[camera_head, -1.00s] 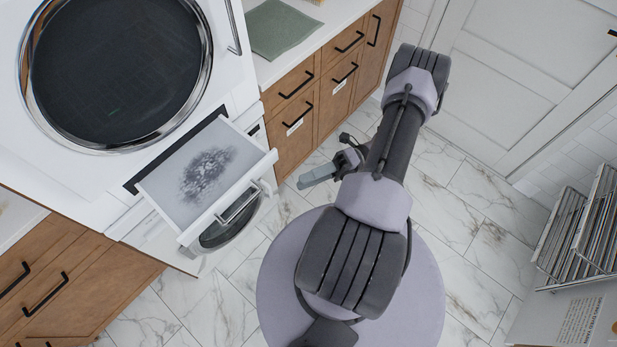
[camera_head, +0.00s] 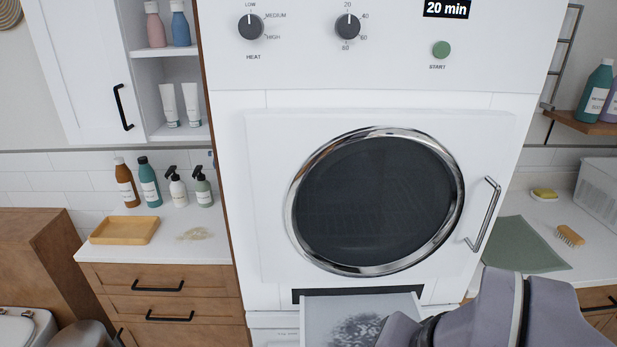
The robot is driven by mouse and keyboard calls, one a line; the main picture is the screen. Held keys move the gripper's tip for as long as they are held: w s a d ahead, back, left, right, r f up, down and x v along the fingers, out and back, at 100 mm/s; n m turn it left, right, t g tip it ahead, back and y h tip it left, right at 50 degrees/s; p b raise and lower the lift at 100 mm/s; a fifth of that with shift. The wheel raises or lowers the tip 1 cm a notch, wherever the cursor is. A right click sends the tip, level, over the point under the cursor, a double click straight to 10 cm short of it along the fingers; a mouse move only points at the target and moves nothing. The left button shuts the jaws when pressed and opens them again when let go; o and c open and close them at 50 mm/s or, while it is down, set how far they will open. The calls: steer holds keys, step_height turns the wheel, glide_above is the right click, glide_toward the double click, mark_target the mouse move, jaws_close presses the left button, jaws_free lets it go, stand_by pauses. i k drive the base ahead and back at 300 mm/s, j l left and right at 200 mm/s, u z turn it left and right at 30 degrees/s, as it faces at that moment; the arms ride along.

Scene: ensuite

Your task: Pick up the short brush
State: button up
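A small brush (camera_head: 570,235) with a wooden back and pale bristles lies on the white counter at the right, beside the dryer. It is just right of a grey-green cloth and apart from it. It is the only brush I see. My arm shows at the bottom right, in front of the dryer and the counter's front edge. My gripper is outside the picture, so I cannot see its fingers or whether it holds anything.
A white dryer (camera_head: 250,200) with a round door fills the middle. Its lint drawer (camera_head: 318,315) is pulled out below, with grey lint inside. The cloth (camera_head: 525,247), a yellow sponge (camera_head: 544,193) and a white basket (camera_head: 600,185) are on the right counter. A wooden tray (camera_head: 125,231) is left.

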mark_target(576, 240)
steer(key=z, duration=1.55)
steer(key=u, duration=1.1)
steer(key=i+l+u, duration=0.15)
steer(key=l, duration=0.25)
steer(key=i+l+u, duration=0.1)
steer(key=i+l, duration=0.15)
steer(key=l, duration=0.2)
steer(key=i+l+u, duration=0.15)
steer(key=l, duration=0.3)
steer(key=i+l+u, duration=0.1)
steer(key=l, duration=0.35)
steer(key=i+l+u, duration=0.15)
steer(key=l, duration=0.35)
steer(key=i+l+u, duration=0.1)
steer(key=l, duration=0.4)
steer(key=i+l+u, duration=0.15)
steer(key=l, duration=0.35)
